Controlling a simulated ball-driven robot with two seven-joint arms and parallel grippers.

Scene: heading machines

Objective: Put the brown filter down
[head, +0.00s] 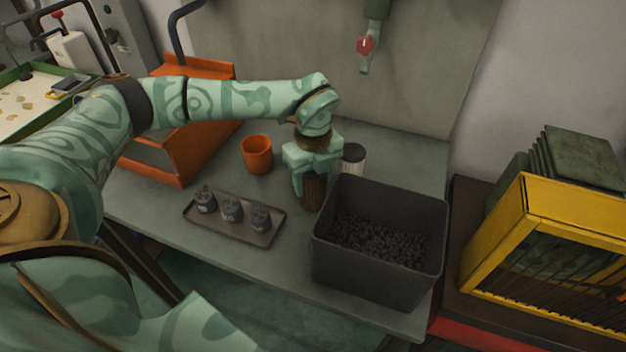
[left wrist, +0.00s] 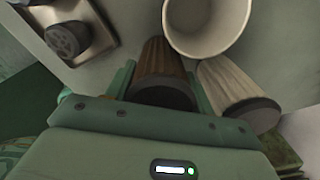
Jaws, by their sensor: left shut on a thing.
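The brown filter (head: 313,194) is a ribbed, dark brown cylinder. My left gripper (head: 312,172) is shut on it from above, between the small tray and the dark bin. The filter stands about upright; I cannot tell whether its lower end touches the table. In the left wrist view the brown filter (left wrist: 163,68) sits between the fingers, its dark end cap toward the camera. A white ribbed filter with a dark cap (head: 353,159) stands just behind and right of it, and close beside it in the left wrist view (left wrist: 232,83). My right gripper is out of view.
A dark bin (head: 335,262) of black pellets stands right of the filter. A tray (head: 233,234) with three small dark parts lies left. An orange cup (head: 257,154) and orange machine (head: 160,157) stand behind left. The grey table (head: 275,268) is bare in front.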

